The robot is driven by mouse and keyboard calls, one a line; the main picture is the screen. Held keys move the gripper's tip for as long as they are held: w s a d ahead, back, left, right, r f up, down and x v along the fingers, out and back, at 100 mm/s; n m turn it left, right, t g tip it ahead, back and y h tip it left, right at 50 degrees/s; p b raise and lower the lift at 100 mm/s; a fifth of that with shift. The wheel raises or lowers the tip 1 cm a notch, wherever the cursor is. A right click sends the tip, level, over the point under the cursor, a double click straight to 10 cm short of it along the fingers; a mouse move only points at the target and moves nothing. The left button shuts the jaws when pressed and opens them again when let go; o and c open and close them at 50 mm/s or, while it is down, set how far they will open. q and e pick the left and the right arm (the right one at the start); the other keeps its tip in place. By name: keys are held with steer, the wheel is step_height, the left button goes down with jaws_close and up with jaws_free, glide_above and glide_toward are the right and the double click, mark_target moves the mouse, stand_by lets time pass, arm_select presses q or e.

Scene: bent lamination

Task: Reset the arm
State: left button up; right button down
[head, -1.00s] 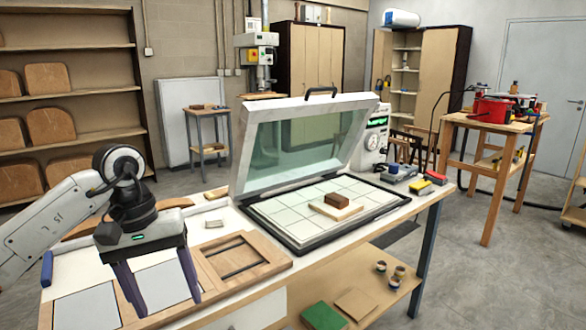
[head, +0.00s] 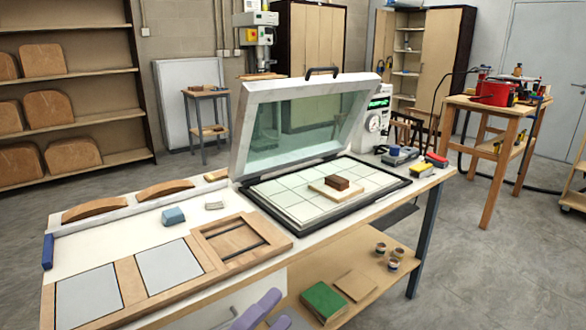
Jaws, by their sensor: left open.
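My left gripper (head: 260,312) shows only in part at the bottom edge of the head view, as purple fingers in front of the workbench (head: 345,222) and below its top. It is open, with nothing seen between the fingers. The rest of my left arm is out of the picture. My right gripper is not in view. On the bench, the press (head: 262,104) stands with its glass lid raised. A brown block (head: 336,183) rests on a pale wooden board (head: 318,190) on the press's tiled bed.
A wooden frame tray (head: 115,270) with grey panels lies on the bench's left. Curved wooden strips (head: 165,189), a blue-grey block (head: 173,216) and a blue cylinder (head: 48,252) lie near it.

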arm_select(q)
steer(key=s+a+f+n+g+y, duration=0.1)
steer(key=s+a+f+n+y, duration=0.3)
steer(key=f+n, duration=0.45)
steer(key=s+a+f+n+y, duration=0.2)
steer(key=a+f+n+y, duration=0.35)
steer(key=f+n, duration=0.3)
steer(key=s+a+f+n+g+y, duration=0.2)
steer(key=s+f+n+g, duration=0.3)
steer(key=s+f, duration=0.6)
steer(key=shift+s+a+f+n, duration=0.3)
steer(key=shift+s+a+n, duration=0.4)
steer(key=shift+s+n, duration=0.5)
steer(key=shift+w+y, duration=0.1)
steer(key=shift+y, duration=0.15)
